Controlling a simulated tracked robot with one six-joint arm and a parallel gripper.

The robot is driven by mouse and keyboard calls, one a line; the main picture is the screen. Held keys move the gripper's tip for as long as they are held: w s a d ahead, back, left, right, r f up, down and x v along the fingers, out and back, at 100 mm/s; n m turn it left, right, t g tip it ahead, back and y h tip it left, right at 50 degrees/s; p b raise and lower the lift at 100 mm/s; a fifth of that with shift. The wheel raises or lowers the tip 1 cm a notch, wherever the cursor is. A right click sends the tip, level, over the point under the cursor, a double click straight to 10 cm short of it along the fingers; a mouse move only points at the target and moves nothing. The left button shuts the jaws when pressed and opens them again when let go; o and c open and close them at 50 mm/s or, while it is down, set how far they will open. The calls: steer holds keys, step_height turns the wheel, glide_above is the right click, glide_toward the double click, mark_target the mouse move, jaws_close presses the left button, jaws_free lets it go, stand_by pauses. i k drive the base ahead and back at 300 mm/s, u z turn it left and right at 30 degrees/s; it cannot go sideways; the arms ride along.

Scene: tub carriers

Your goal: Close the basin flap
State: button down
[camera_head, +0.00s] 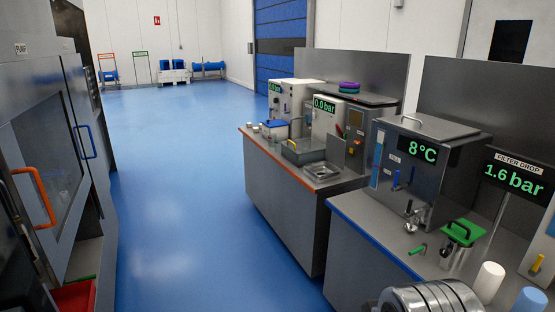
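A grey rectangular basin (290,154) sits on the far counter, with a thin curved spout above its back left side. An upright grey plate (336,151) stands at the right of the basin, behind a shallow metal tray (322,172). It looks like a raised flap, but I cannot tell whether it is hinged to the basin or to the tray. The basin's inside is mostly hidden at this angle.
The far counter (285,211) has an orange front edge. A nearer counter (362,240) holds an 8°C box (404,165) and a green-lidded pot (459,243). Dark cabinets (47,165) line the left. Blue floor (170,200) lies clear between.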

mark_target(335, 154)
steer(key=u, duration=0.2)
steer(key=i, duration=1.5)
steer(key=u, duration=0.25)
steer(key=i, duration=2.2)
